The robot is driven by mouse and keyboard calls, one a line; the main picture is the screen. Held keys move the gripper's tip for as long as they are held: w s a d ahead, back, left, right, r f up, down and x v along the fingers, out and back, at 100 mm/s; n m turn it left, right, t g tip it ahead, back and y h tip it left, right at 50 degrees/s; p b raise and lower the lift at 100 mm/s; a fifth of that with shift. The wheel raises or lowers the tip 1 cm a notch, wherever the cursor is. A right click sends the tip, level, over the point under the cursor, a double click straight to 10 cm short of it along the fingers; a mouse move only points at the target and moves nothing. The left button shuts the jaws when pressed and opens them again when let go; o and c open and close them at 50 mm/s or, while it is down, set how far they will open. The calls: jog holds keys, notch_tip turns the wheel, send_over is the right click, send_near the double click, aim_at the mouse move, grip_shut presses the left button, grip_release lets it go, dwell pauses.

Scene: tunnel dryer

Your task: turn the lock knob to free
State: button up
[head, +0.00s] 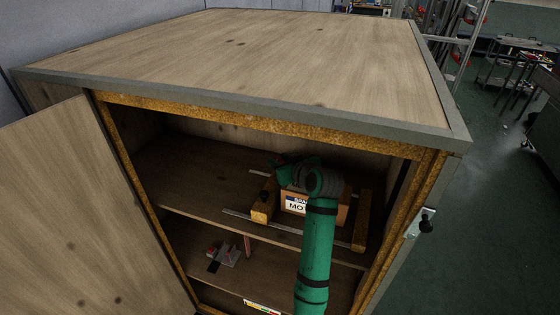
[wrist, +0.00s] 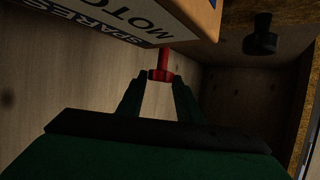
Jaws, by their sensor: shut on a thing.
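My gripper (wrist: 158,88) reaches into the cabinet, on the upper shelf beside the cardboard box (head: 295,203). Its two dark fingers are shut on a small red T-shaped piece (wrist: 161,73), which seems to be the lock knob's handle. What this piece is mounted on is hidden. The box, lettered SPARES MOTO, also shows in the wrist view (wrist: 150,18), just above the fingers. A black knob (wrist: 262,42) shows at the upper right of the wrist view, apart from the fingers. In the head view my arm hides most of my gripper.
Wooden blocks (head: 262,212) and metal rails hold the box on the shelf. A grey and red fitting (head: 226,255) lies on the shelf below. The open door (head: 75,215) stands at left. A latch with a black knob (head: 426,226) is on the cabinet's outer right edge.

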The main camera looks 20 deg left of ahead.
jog(key=shift+f, duration=0.1)
jog(key=o, duration=1)
jog(key=shift+o, duration=0.2)
jog(key=v, duration=1)
jog(key=shift+s+d+r, duration=0.2)
jog(key=shift+s, duration=0.05)
